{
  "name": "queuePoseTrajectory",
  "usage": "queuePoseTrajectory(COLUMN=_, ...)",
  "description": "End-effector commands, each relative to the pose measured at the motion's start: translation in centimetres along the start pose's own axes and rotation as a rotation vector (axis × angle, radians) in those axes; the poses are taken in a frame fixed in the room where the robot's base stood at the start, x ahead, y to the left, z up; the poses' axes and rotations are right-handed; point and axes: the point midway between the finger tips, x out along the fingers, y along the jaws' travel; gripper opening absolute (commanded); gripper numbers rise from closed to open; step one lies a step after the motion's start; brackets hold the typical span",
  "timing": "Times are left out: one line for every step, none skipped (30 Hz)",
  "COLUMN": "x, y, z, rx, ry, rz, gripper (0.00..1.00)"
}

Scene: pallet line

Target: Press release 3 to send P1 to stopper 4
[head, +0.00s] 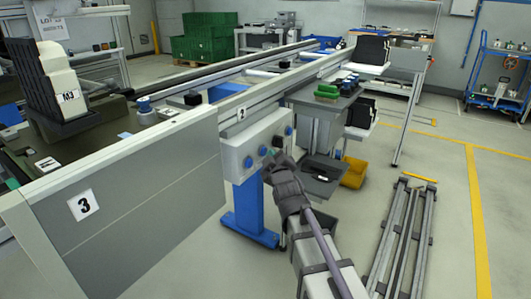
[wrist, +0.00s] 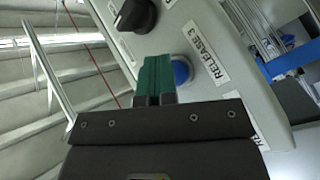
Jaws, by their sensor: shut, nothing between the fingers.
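In the wrist view, the blue button (wrist: 181,72) beside the RELEASE 3 label (wrist: 203,52) is partly hidden by my gripper. My gripper (wrist: 154,72) is shut and empty, with green fingers just left of the button. I cannot tell whether they touch the panel. In the head view, my gripper (head: 272,156) is at the front of the white control box (head: 238,150), which has several blue buttons. A dark pallet (head: 88,128) at left, with a tag that seems to read 1, carries a black and cream block (head: 62,82) and is on the line near the 3 sign (head: 84,205).
A black knob (wrist: 135,14) is above my fingers in the wrist view. Behind the box are a grey stand with green and red items (head: 327,91) and a yellow bin (head: 354,173). Metal frame parts (head: 402,235) lie on the floor at right. A blue trolley (head: 497,100) stands far right.

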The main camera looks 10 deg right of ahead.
Motion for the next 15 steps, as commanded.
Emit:
queuePoseTrajectory(x=-0.29, y=0.16, z=0.15, rx=-0.002, ry=0.0, rz=0.001, gripper=0.0)
queuePoseTrajectory(x=-0.43, y=0.25, z=0.25, rx=-0.002, ry=0.0, rz=0.001, gripper=0.0)
queuePoseTrajectory(x=-0.6, y=0.38, z=0.38, rx=-0.002, ry=0.0, rz=0.001, gripper=0.0)
queuePoseTrajectory(x=-0.72, y=0.47, z=0.47, rx=-0.002, ry=-0.001, rz=0.001, gripper=0.0)
queuePoseTrajectory(x=-0.82, y=0.54, z=0.56, rx=-0.002, ry=-0.001, rz=0.001, gripper=0.0)
queuePoseTrajectory(x=-0.92, y=0.61, z=0.64, rx=-0.001, ry=-0.001, rz=0.0, gripper=0.0)
queuePoseTrajectory(x=-0.96, y=0.65, z=0.68, rx=0.0, ry=-0.001, rz=0.0, gripper=0.0)
queuePoseTrajectory(x=-0.99, y=0.67, z=0.7, rx=-0.001, ry=-0.001, rz=0.0, gripper=0.0)
queuePoseTrajectory(x=-1.0, y=0.68, z=0.72, rx=-0.001, ry=-0.001, rz=0.0, gripper=0.0)
queuePoseTrajectory(x=-1.0, y=0.68, z=0.72, rx=0.0, ry=-0.001, rz=0.0, gripper=0.0)
queuePoseTrajectory(x=-0.99, y=0.68, z=0.72, rx=0.001, ry=-0.001, rz=0.0, gripper=0.0)
queuePoseTrajectory(x=-0.98, y=0.67, z=0.71, rx=0.0, ry=-0.001, rz=0.0, gripper=0.0)
queuePoseTrajectory(x=-0.98, y=0.67, z=0.71, rx=0.0, ry=-0.001, rz=-0.001, gripper=0.0)
queuePoseTrajectory(x=-0.98, y=0.67, z=0.71, rx=0.0, ry=-0.001, rz=-0.001, gripper=0.0)
queuePoseTrajectory(x=-0.98, y=0.67, z=0.71, rx=0.0, ry=-0.001, rz=-0.001, gripper=0.0)
